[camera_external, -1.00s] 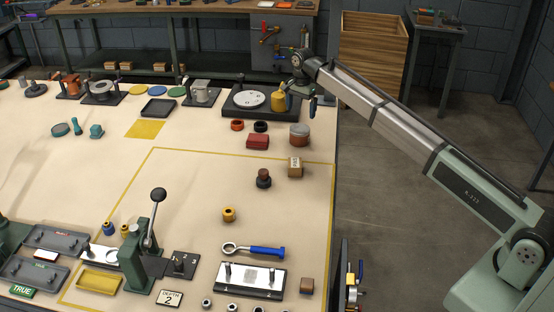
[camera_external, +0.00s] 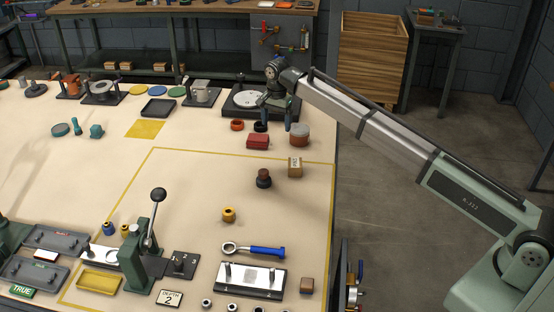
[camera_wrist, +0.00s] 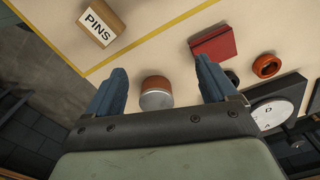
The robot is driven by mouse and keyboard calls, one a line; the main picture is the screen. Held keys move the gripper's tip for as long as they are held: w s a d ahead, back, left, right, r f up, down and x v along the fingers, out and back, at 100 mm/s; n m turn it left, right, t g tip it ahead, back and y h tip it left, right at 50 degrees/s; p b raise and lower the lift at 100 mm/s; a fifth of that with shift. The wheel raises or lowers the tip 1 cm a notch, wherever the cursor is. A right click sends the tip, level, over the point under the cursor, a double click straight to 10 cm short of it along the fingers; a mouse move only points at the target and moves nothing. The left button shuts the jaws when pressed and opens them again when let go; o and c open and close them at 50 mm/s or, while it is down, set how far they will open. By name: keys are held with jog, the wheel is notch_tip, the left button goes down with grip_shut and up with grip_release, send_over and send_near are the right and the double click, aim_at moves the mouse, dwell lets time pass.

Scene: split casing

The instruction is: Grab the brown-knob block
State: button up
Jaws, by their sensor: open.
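A dark round piece with a brown knob-like top (camera_external: 264,178) stands on the mat inside the yellow outline in the external view. It is the closest match to the brown-knob block, though I cannot be sure. A brown-topped block (camera_external: 307,285) also sits at the front right.
A PINS box (camera_external: 295,167), a red block (camera_external: 258,142) and the grey-and-orange cylinder (camera_external: 299,134) stand near the table's right edge. A lever press (camera_external: 140,245) and a blue-handled wrench (camera_external: 255,250) are in front.

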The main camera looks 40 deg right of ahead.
aim_at(263, 171)
jog(key=s+a+n+y, duration=0.1)
jog(key=s+a+n, duration=0.9)
jog(key=n, duration=0.3)
jog(key=f+n, duration=0.3)
jog(key=f, duration=0.1)
jog(key=a+f+n, duration=0.1)
jog(key=f+n, duration=0.3)
jog(key=f, duration=0.1)
jog(key=w+a+f+n, duration=0.1)
jog(key=f+n, duration=0.2)
jog(key=f, duration=0.1)
jog(key=shift+w+a+f+n+t, duration=0.1)
jog(key=shift+a+f+n+t, duration=0.05)
jog(key=shift+n+t, duration=0.2)
jog(key=shift+c, duration=0.4)
jog(key=c, duration=1.3)
